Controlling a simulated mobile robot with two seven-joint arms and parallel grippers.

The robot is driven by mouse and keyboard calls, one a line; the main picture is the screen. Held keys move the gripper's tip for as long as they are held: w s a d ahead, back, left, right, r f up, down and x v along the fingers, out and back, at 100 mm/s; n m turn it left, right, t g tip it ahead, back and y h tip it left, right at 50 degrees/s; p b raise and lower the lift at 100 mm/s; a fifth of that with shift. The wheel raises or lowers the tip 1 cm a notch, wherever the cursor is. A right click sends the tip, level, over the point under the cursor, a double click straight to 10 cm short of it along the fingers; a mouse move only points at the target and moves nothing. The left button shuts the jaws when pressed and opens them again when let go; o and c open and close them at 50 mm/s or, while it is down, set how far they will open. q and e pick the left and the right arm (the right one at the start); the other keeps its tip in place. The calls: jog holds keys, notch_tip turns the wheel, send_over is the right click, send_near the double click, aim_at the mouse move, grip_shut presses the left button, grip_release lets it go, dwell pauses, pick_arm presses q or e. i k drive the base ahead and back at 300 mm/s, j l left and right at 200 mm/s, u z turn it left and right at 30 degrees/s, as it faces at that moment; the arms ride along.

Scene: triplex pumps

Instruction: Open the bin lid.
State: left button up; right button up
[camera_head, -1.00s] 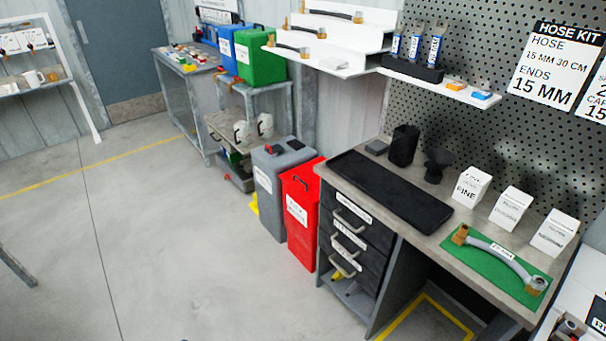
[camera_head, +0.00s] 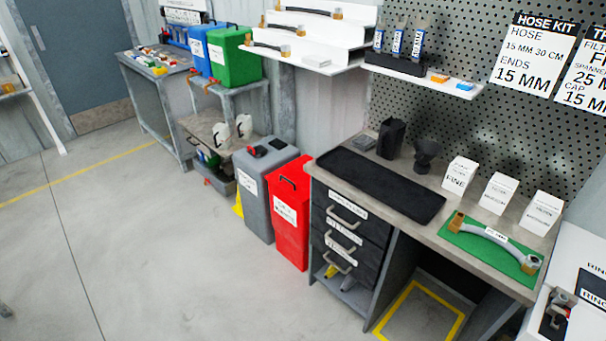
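A red bin (camera_head: 289,216) with a white label stands on the floor left of the workbench. I cannot tell from the frames which bin is meant. Neither of my grippers shows in the head view.
A workbench (camera_head: 325,171) with drawers, a black tray (camera_head: 377,198), white boxes and a hose on a green mat (camera_head: 476,264) stands at right. A yellow wedge (camera_head: 239,206) is by the grey bin. The floor (camera_head: 150,250) in front of the bins is clear.

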aim_at(290, 178)
jog(key=i+j, duration=0.85)
jog(key=i, duration=0.3)
jog(key=i+j, duration=0.3)
jog(key=i, duration=0.2)
jog(key=i+j+u, duration=0.1)
jog(key=i+j, duration=0.15)
jog(key=i, duration=0.3)
jog(key=i+l, duration=0.1)
jog(key=i, duration=0.25)
